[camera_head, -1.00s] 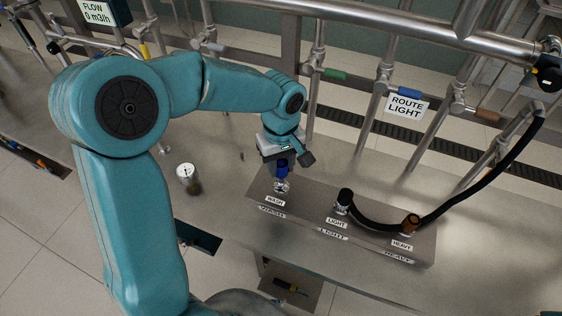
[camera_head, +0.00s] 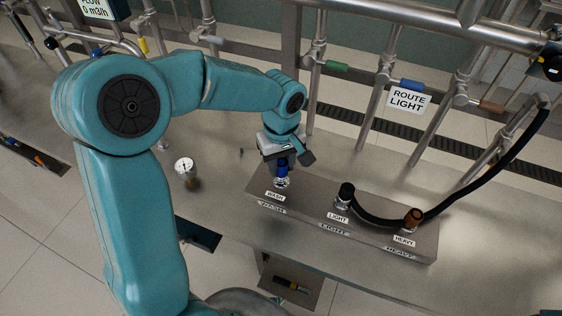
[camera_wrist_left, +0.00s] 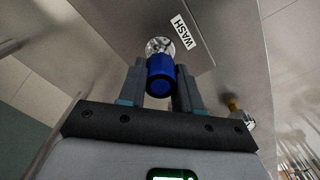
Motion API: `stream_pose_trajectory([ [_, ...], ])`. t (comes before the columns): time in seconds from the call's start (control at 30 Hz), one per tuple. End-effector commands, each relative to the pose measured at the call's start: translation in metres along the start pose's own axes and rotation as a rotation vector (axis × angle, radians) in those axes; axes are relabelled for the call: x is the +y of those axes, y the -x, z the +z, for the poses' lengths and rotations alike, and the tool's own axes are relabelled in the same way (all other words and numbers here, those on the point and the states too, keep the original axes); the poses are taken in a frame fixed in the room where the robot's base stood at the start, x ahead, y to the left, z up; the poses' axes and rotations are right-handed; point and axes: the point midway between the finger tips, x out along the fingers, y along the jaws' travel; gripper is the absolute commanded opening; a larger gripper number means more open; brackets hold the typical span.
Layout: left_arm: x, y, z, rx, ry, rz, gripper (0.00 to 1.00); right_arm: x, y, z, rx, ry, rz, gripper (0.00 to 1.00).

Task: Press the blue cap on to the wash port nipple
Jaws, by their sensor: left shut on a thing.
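My left gripper (camera_head: 283,165) is shut on the blue cap (camera_head: 283,171), above the wash port at the left end of the grey port block. In the left wrist view the blue cap (camera_wrist_left: 161,76) sits between the two fingers (camera_wrist_left: 160,88). The metal wash port nipple (camera_head: 282,183) is directly below the cap, by the WASH label (camera_head: 275,196). In the left wrist view the nipple (camera_wrist_left: 160,46) shows just beyond the cap's end. The two look in line and very close; I cannot tell whether the cap is seated. My right gripper is out of view.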

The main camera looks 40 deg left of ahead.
Motion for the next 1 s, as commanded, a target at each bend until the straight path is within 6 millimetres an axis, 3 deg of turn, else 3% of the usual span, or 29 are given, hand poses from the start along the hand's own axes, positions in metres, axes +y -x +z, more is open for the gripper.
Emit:
stream_pose_trajectory([
  [1.0, 0.000, -0.025, 0.000, 0.000, 0.000, 0.000, 0.00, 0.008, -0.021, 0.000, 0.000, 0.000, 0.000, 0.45],
])
